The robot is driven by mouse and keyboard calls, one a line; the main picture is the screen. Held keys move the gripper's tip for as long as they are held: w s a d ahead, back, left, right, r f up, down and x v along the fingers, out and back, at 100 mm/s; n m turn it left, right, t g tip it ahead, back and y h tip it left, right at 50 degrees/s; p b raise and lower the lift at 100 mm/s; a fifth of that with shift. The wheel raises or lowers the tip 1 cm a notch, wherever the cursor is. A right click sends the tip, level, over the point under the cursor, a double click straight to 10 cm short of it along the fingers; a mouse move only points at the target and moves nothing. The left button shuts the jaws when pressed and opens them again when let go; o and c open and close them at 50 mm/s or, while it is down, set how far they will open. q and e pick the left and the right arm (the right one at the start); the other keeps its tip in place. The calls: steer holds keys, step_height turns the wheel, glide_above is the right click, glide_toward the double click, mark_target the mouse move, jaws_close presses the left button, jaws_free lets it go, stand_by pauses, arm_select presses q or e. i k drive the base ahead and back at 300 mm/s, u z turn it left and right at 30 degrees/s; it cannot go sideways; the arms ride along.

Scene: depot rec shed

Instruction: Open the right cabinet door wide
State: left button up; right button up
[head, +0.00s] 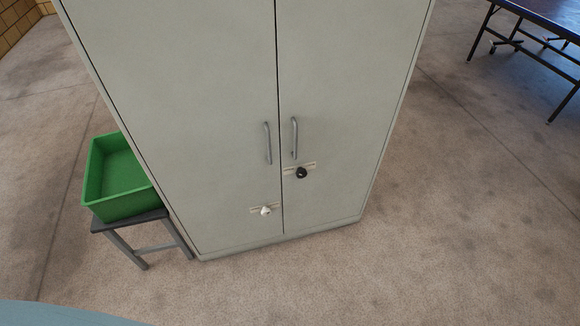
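A tall grey-green cabinet with two doors stands in front of me in the head view. Its right door (335,85) is shut, flush with the left door (190,100) along a dark seam. The right door has a vertical bar handle (294,138) near the seam and a black knob (302,172) on a pale plate below it. The left door has a matching bar handle (267,143) and a white knob (265,210) lower down. Neither of my grippers is in view.
A green bin (121,204), open and seemingly empty, sits on a low dark stool (130,222) against the cabinet's left side. A dark table (545,12) with metal legs stands at the upper right. The floor (440,230) before and right of the cabinet is clear.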

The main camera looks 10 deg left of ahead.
mark_target(343, 66)
steer(key=z, duration=0.05)
steer(key=k, duration=0.7)
steer(key=u, duration=1)
steer(key=i, duration=1.5)
steer(key=z, duration=0.65)
